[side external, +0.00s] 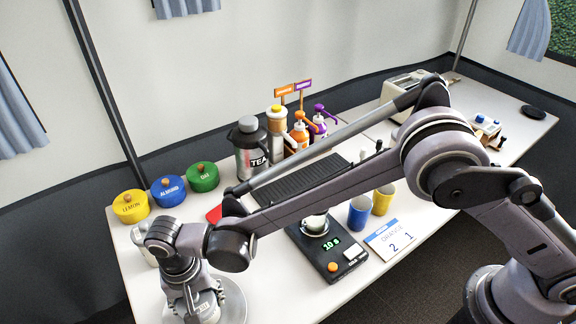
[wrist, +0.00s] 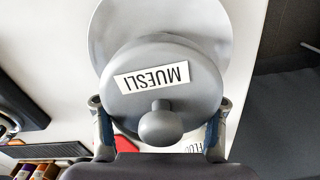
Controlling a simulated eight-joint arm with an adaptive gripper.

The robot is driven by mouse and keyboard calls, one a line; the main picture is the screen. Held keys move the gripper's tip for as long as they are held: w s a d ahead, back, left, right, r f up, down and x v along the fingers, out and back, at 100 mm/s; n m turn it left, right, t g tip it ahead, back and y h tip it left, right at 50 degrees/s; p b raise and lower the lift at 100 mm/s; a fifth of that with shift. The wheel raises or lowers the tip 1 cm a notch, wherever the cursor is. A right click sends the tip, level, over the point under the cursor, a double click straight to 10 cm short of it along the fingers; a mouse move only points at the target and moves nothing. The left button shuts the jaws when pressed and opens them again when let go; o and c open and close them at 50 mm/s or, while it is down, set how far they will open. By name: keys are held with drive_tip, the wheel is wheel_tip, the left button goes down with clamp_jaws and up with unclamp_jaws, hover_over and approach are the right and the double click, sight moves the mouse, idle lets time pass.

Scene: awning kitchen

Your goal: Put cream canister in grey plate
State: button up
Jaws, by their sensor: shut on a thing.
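My gripper (wrist: 160,104) is shut on a grey lidded canister with a round knob, labelled MUESLI (wrist: 135,62); one finger is on each side of it. In the wrist view the held canister is in front of the round grey plate (wrist: 216,22). In the side view the plate (side external: 238,301) is at the near left of the table, and the canister (side external: 207,311) is low over it, partly hidden by my gripper. I cannot tell whether its base touches the plate. No canister is clearly cream; a pale one (side external: 146,252) stands partly hidden behind my arm.
Yellow (side external: 130,208), blue (side external: 167,193) and green (side external: 203,178) canisters stand at the back left. A black scale (side external: 332,266) with a cup, and blue (side external: 359,214) and yellow (side external: 383,200) mugs, are right of the plate. A red item (side external: 214,214) lies behind my arm.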

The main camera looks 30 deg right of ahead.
drive_tip(key=shift+f, duration=0.15)
drive_tip(key=o, duration=1.4)
drive_tip(key=shift+c, duration=0.2)
